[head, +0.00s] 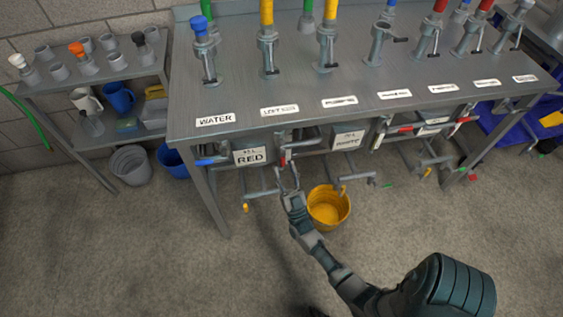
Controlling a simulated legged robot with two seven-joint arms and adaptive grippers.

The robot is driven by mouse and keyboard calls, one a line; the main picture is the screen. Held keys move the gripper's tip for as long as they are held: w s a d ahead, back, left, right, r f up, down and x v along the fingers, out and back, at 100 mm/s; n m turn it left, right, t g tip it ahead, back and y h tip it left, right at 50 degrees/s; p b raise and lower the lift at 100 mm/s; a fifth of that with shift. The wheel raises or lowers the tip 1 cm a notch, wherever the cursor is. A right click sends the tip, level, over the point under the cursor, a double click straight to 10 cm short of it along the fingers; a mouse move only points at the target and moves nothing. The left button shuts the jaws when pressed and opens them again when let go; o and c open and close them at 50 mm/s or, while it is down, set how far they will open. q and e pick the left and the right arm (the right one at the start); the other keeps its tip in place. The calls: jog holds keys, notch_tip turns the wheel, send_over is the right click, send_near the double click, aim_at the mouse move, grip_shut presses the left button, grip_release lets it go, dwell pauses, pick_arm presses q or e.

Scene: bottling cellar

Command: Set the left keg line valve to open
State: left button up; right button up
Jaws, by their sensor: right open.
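A label that appears to read "LEFT KEG" (280,110) is on the front of the steel counter. Below it is a valve with a short red handle (283,157), which points downward under the counter edge. My right gripper (287,178) is open, just below this handle, with its fingers pointing up at it. I cannot tell whether a finger touches the handle. The gripper partly hides the pipe behind it. My left gripper is not in view.
A blue valve handle (210,161) and a "RED" tag (250,156) are to the left. A "WHITE" tag (348,140) and more red handles are to the right. A yellow bucket (328,218) stands on the floor close by. Taps line the counter (235,85). The front floor is clear.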

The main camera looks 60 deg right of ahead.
jog(key=v, duration=0.9)
